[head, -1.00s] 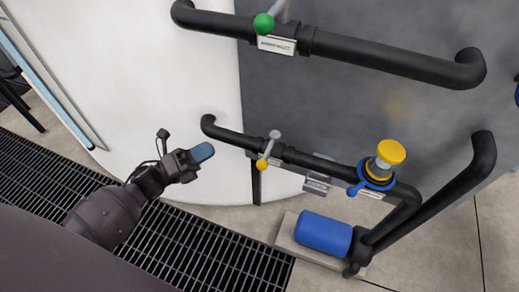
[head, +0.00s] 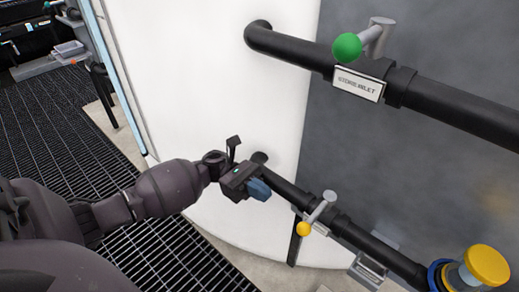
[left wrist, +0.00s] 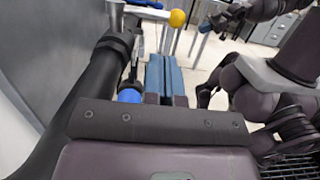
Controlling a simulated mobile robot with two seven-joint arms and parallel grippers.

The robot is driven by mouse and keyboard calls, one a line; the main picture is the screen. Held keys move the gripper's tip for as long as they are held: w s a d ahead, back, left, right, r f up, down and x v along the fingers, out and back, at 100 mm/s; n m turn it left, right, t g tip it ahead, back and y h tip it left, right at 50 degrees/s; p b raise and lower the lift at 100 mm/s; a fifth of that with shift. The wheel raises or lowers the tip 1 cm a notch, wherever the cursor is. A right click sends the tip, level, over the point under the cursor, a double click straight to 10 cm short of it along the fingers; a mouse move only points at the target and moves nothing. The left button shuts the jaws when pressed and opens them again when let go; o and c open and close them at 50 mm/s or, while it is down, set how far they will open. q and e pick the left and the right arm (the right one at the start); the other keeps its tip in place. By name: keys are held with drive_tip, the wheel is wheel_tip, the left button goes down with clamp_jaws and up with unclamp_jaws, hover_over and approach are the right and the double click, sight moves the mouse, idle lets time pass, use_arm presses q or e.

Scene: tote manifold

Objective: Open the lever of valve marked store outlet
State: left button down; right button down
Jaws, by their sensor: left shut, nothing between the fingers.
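The lower pipe's valve has a grey lever with a yellow ball knob (head: 303,229); its label (head: 318,228) is mostly hidden and unreadable. My left gripper (head: 259,189) is shut and empty, up and left of the yellow knob, apart from it, in front of the pipe. In the left wrist view, its blue finger pads (left wrist: 165,78) are together, with a yellow ball (left wrist: 177,18) beyond them. The upper pipe's valve has a green ball knob (head: 347,47) and a white label (head: 358,84) seeming to end in "INLET".
A yellow-capped fitting with a blue collar (head: 487,266) stands on the lower pipe at bottom right. The upper black pipe (head: 450,103) crosses above. A white curved tank wall (head: 205,70) stands behind my left gripper. Dark floor grating (head: 55,120) lies at left.

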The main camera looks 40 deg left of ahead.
sight(317, 213)
use_arm(q)
drive_tip(key=d+r, duration=0.2)
drive_tip(key=d, duration=0.8)
drive_tip(key=shift+s, duration=0.15)
drive_tip(key=shift+s+t, duration=0.1)
drive_tip(key=shift+t, duration=0.3)
